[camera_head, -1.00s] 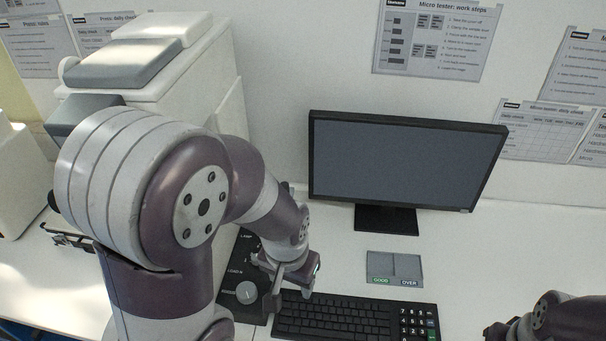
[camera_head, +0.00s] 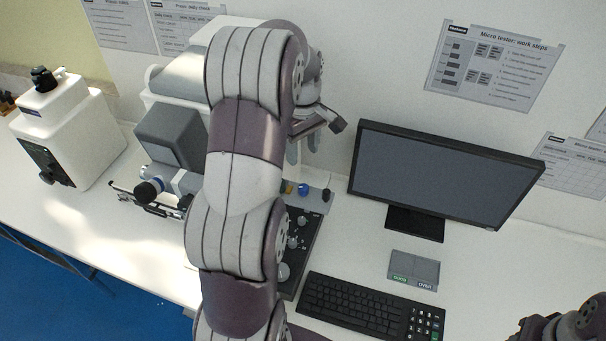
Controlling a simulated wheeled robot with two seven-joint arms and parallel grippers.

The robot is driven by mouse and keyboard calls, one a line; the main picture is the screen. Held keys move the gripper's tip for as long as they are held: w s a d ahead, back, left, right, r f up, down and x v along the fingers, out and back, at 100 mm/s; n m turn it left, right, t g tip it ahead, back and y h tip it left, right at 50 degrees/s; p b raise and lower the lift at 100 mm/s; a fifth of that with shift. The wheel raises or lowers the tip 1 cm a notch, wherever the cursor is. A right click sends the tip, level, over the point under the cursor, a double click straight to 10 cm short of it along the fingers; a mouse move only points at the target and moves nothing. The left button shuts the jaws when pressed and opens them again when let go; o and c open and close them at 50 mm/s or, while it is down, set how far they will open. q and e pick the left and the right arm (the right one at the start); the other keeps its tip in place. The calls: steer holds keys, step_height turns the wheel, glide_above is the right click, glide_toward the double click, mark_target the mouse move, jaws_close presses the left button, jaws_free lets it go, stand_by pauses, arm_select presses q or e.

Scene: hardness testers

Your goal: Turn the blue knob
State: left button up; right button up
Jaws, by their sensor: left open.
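A small blue knob (camera_head: 303,189) stands on the grey strip at the back of the dark control panel (camera_head: 305,238), beside a small yellow-orange part and a dark knob (camera_head: 326,194). My left gripper (camera_head: 327,137) is open and empty, raised above and behind the blue knob, apart from it. My left arm crosses in front of the tester and hides the panel's left side. Only part of my right arm shows at the lower right corner; its gripper jaws cannot be made out.
A monitor (camera_head: 440,182) stands right of the panel, with a keyboard (camera_head: 370,306) and a grey GOOD/OVER tray (camera_head: 414,269) in front. A tester with a dark grey head (camera_head: 172,137) and a white machine (camera_head: 68,132) stand left. The white table is clear at front left.

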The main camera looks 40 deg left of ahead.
mark_target(303, 187)
arm_select(q)
step_height(303, 187, down, 12)
steer(key=p, duration=0.4)
steer(key=shift+r, duration=0.15)
steer(key=shift+f+p, duration=0.3)
steer(key=shift+f, duration=0.15)
steer(key=shift+d, duration=0.1)
jaws_close()
